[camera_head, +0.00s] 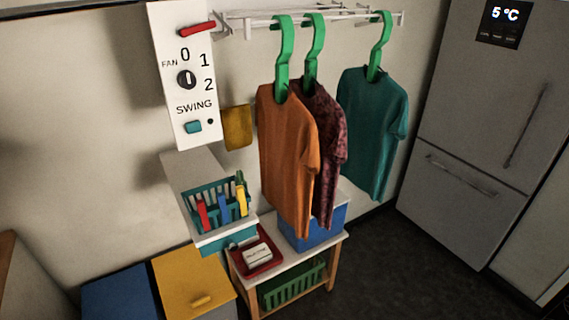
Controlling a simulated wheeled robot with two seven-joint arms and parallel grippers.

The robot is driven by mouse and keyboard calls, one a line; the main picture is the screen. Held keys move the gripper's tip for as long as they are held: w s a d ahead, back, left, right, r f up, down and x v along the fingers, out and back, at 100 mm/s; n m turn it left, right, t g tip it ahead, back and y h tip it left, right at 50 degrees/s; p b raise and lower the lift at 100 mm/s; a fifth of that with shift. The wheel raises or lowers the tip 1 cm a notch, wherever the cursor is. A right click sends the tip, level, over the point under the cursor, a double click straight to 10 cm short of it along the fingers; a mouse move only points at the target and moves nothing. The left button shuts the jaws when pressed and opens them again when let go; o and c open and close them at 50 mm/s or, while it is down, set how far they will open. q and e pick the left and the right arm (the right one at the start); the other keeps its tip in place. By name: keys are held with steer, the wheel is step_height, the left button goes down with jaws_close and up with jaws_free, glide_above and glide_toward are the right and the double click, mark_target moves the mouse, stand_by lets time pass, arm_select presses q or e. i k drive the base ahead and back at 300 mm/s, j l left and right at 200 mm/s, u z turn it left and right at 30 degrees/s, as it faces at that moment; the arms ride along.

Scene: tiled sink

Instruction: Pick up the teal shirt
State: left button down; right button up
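The teal shirt (372,130) hangs on a green hanger (380,45) from the white wall rack (300,18), at the right end of the row. It hangs upright, with a gap between it and the dark red patterned shirt (329,150) to its left. The orange shirt (285,160) hangs in front of the patterned shirt and covers much of it. Both of these also hang on green hangers. Neither of my grippers shows in the head view.
A fridge (485,130) stands right of the teal shirt. Below the shirts, a small bench (290,262) holds a blue box (318,228) and a red tray (257,262). A teal basket (215,197) with pegs sits to the left. Dark floor (400,270) is clear before the fridge.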

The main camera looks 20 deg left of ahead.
mark_target(375, 108)
steer(key=z, duration=0.9)
steer(key=i+z, duration=0.25)
steer(key=i, duration=2.45)
steer(key=i+l+u, duration=0.1)
steer(key=i, duration=1)
steer(key=u, duration=0.4)
steer(key=i+u, duration=0.15)
steer(key=u, duration=0.3)
steer(key=l+u, duration=0.1)
steer(key=u, duration=0.3)
steer(key=i+l+u, duration=0.1)
steer(key=u, duration=0.3)
steer(key=l+u, duration=0.1)
steer(key=u, duration=0.3)
steer(key=i, duration=0.05)
